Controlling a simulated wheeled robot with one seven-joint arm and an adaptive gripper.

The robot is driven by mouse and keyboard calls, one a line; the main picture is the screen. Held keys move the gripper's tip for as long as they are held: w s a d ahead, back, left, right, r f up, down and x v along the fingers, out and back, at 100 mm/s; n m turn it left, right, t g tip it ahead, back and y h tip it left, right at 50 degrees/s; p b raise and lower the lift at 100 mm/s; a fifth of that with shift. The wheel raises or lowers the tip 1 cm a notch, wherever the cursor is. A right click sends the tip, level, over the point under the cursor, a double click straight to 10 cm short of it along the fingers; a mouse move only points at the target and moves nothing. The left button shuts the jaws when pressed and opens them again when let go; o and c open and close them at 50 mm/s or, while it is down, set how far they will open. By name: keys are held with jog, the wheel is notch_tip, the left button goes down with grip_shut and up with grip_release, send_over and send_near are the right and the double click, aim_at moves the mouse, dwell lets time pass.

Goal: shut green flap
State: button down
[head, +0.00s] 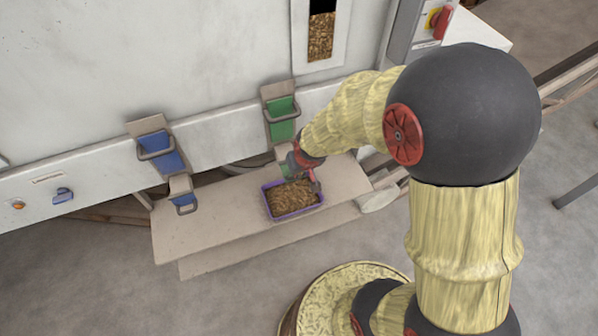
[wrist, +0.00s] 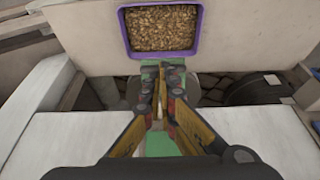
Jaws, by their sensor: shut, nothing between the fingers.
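The green flap (head: 282,129) sits on the machine's front wall in the head view, with a grey loop handle (head: 281,108) across it. Below it, a small spout with green (head: 286,171) is partly hidden by my gripper. I cannot tell whether the fingers touch the green part.
A purple tray (head: 269,208) full of pellets stands on the beige shelf (head: 220,221); its rim also shows in the wrist view (wrist: 199,38). A blue flap (head: 165,155) with its own spout (head: 184,200) is to the left. A red switch (head: 443,22) is at upper right.

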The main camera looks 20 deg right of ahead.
jog(key=shift+f+b, duration=0.25)
jog(key=shift+b, duration=0.05)
jog(key=t+b, duration=0.1)
jog(key=b, duration=0.1)
jog(key=f+t+b, duration=0.1)
jog(key=t+b, duration=0.1)
jog(key=b, duration=0.1)
jog(key=f+t+b, duration=0.1)
jog(key=b, duration=0.1)
jog(key=shift+s+f+b, duration=0.1)
jog(key=shift+s+b, duration=0.2)
jog(key=shift+b, duration=0.05)
jog(key=shift+w+f+b, duration=0.15)
jog(key=shift+f+b, duration=0.7)
jog(key=shift+f, duration=0.3)
dwell(2.1)
dwell(1.2)
